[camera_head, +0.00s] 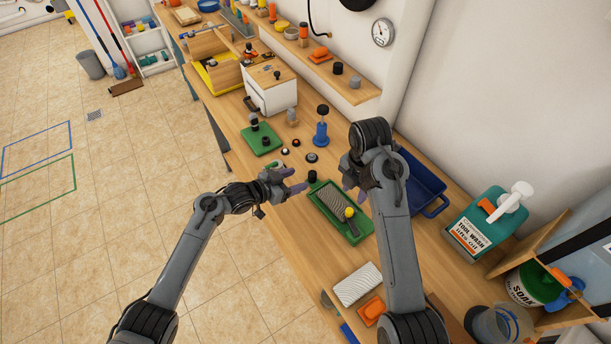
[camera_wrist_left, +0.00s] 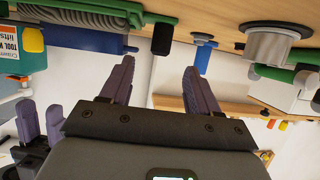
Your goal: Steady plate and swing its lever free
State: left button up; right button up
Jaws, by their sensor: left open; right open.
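A green plate (camera_head: 328,206) with a grey ribbed panel lies on the bench. A dark lever with a yellow knob (camera_head: 349,212) lies over its right part. The yellow knob (camera_wrist_left: 33,40) and ribbed panel (camera_wrist_left: 85,17) also show in the left wrist view, which looks upside down. My left gripper (camera_head: 292,182) is open and empty, left of the plate and apart from it. Its purple fingers (camera_wrist_left: 158,66) are spread in the wrist view. My right gripper (camera_head: 352,187) is open above the plate's far right side, partly hidden by its own arm.
A smaller green plate (camera_head: 254,146) with dark knobs lies farther back, with a blue-based post (camera_head: 321,134) nearby. A white ribbed block (camera_head: 358,284) and orange block (camera_head: 372,309) lie in front.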

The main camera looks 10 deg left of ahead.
aim_at(309, 175)
pick_arm(q)
jog(key=shift+x, duration=2.95)
grip_shut()
